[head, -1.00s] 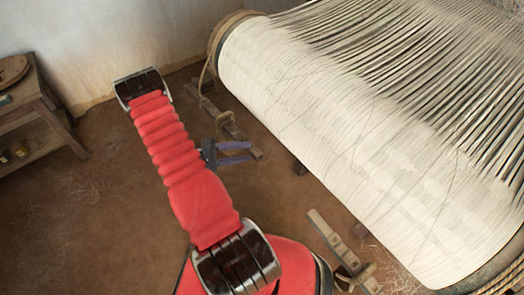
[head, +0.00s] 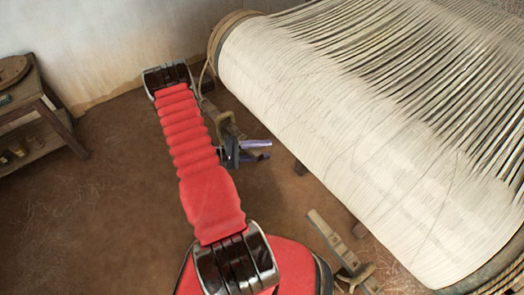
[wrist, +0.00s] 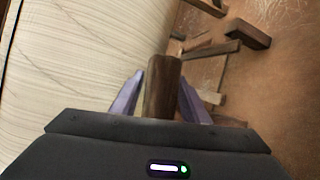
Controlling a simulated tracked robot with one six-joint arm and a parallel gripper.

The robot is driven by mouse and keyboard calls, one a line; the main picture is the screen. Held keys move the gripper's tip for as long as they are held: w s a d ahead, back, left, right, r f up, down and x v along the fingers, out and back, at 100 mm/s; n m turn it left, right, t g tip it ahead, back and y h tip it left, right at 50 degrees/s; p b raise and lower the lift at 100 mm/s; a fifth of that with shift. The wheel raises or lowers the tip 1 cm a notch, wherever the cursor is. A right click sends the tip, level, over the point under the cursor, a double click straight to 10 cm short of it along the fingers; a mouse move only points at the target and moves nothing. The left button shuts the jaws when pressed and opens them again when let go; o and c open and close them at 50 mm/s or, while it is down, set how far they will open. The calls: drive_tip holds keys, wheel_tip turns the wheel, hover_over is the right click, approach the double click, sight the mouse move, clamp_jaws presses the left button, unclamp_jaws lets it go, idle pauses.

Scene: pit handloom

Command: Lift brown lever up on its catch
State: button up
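The brown lever (wrist: 162,88) is a dark wooden bar, seen end-on in the wrist view. Its near end lies between the two purple fingers of my gripper (wrist: 159,97). The fingers are apart, one on each side of the lever, with a narrow gap at the left; contact on the right cannot be told. In the head view my gripper (head: 257,150) is beside the loom's far left end, low near wooden parts (head: 226,121). Which of these is the lever is unclear there. The catch cannot be made out.
The large roller of pale warp threads (head: 330,120) fills the right and lies close on the left in the wrist view. Another wooden lever (head: 328,232) stands near the front. A wooden table (head: 45,115) is at the left. The brown floor (head: 110,220) between is clear.

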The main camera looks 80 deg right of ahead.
clamp_jaws()
idle(0.4)
drive_tip(key=shift+f, duration=0.45)
drive_tip(key=shift+o, duration=0.7)
unclamp_jaws()
drive_tip(key=v, duration=1.3)
drive_tip(key=shift+w+a, duration=0.2)
drive_tip(key=shift+w, duration=0.15)
